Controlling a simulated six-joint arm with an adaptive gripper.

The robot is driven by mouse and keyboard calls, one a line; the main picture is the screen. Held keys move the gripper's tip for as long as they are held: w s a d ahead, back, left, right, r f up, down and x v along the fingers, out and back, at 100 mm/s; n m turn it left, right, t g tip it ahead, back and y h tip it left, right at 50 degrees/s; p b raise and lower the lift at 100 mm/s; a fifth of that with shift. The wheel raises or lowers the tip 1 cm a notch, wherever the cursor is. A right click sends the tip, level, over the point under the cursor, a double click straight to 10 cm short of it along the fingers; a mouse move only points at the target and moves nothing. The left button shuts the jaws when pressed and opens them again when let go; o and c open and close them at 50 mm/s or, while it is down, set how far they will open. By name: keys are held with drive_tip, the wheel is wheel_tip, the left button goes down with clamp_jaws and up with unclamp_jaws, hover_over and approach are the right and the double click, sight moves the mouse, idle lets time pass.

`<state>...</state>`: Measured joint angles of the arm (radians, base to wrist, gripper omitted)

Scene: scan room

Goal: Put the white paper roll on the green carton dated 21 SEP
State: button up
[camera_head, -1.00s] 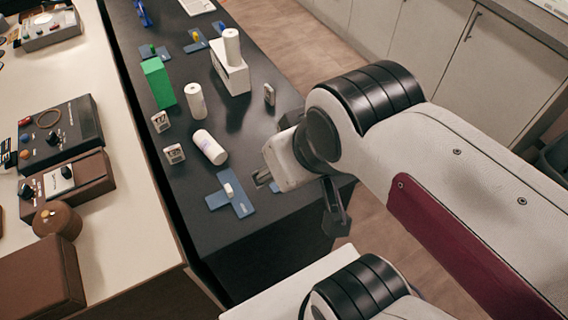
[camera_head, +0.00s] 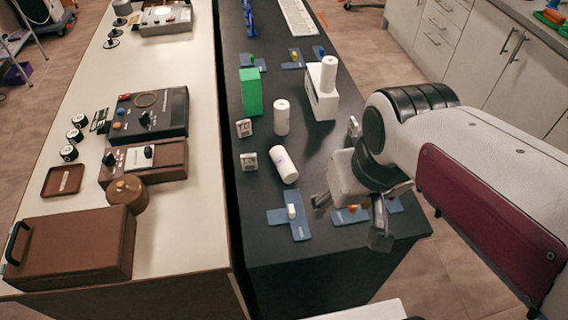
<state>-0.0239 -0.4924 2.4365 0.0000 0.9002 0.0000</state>
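A green carton (camera_head: 251,92) stands upright on the dark bench; no date is legible on it.
Small blocks with unreadable characters (camera_head: 243,129) (camera_head: 249,162) stand left of the rolls; another block (camera_head: 354,127) is right. Blue cross-shaped mats with knobs (camera_head: 277,218) lie at the near end, more at the back. A pale bench (camera_head: 190,230) with devices runs along the left.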

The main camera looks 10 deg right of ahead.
drive_tip(key=w+a+f+g, duration=0.1)
drive_tip(key=w+f, duration=0.2)
drive_tip(key=w, duration=0.3)
drive_tip(key=w+a+f+g, duration=0.1)
drive_tip(key=w+f+g, duration=0.1)
drive_tip(key=w, duration=0.4)
drive_tip(key=n+g, duration=0.1)
drive_tip(key=n, duration=0.1)
hover_over(284, 159)
drive_tip(key=s, duration=0.4)
drive_tip(key=f, duration=1.2)
drive_tip(key=shift+w+f, duration=0.25)
drive_tip(key=shift+f, duration=0.15)
drive_tip(key=shift+t, duration=0.3)
drive_tip(key=w, duration=0.2)
drive_tip(key=w+r, duration=0.1)
drive_tip(key=w, duration=0.1)
drive_tip(key=shift+w+a+r, duration=0.15)
drive_tip(key=shift+w+a, duration=0.05)
drive_tip(key=shift+w, duration=0.05)
drive_tip(key=shift+s+f, duration=0.1)
drive_tip(key=shift+f, duration=1.2)
drive_tip(key=shift+f, duration=0.1)
drive_tip(key=shift+s+d+f, duration=0.1)
drive_tip(key=shift+s+f, duration=0.05)
drive_tip(key=shift+f, duration=1.1)
drive_tip(key=shift+s+d+f, duration=0.1)
drive_tip(key=shift+s+f, duration=0.05)
drive_tip(key=shift+f, duration=1.1)
